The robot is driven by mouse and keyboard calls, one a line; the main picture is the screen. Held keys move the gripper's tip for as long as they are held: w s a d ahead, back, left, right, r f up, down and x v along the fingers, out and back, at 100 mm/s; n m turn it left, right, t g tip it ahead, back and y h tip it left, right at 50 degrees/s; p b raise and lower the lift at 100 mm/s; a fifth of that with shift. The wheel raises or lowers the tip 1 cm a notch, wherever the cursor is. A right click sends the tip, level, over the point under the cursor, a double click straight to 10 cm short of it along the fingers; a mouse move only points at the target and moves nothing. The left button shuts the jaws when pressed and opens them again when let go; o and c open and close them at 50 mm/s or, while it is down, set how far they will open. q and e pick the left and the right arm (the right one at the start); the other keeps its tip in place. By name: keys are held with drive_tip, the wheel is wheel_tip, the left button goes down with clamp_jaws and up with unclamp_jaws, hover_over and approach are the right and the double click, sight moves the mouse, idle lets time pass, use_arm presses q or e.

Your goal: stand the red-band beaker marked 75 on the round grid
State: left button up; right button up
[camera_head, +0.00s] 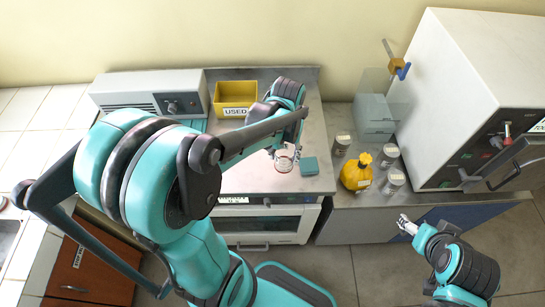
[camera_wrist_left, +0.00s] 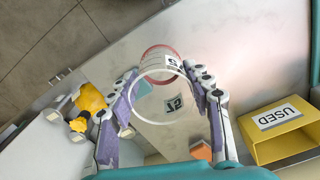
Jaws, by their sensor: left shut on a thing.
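A clear glass beaker with a red band (camera_wrist_left: 160,50) sits between the fingers of my left gripper (camera_wrist_left: 165,92) in the left wrist view. Its label is turned over in that view and partly readable, consistent with 75. In the head view the beaker (camera_head: 284,161) shows at the fingertips of my left gripper (camera_head: 281,150), over the steel worktop beside a teal square block (camera_head: 310,166). I cannot tell whether its base touches the worktop. My right gripper (camera_head: 405,225) is at the lower right, away from the beaker; its jaw opening is unclear. I cannot make out the round grid.
A yellow USED bin (camera_head: 236,94) and a white instrument box (camera_head: 150,93) stand at the back. My left arm covers much of the left worktop.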

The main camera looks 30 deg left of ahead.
use_arm(q)
drive_tip(key=shift+w+a+f+b, duration=0.25)
drive_tip(key=shift+a+f+b, duration=0.2)
drive_tip(key=shift+a+f, duration=0.6)
drive_tip(key=shift+w+a+f+b, duration=0.2)
drive_tip(key=shift+a+f+b, duration=0.35)
drive_tip(key=shift+f, duration=0.85)
drive_tip(key=shift+w+a+f+b, duration=0.25)
drive_tip(key=shift+a+f+b, duration=0.1)
drive_tip(key=shift+a+f, duration=0.75)
drive_tip(key=shift+d+f, duration=0.15)
drive_tip(key=shift+f, duration=0.05)
drive_tip(key=o, duration=1.2)
drive_tip(key=shift+c, duration=0.2)
drive_tip(key=shift+r, duration=0.1)
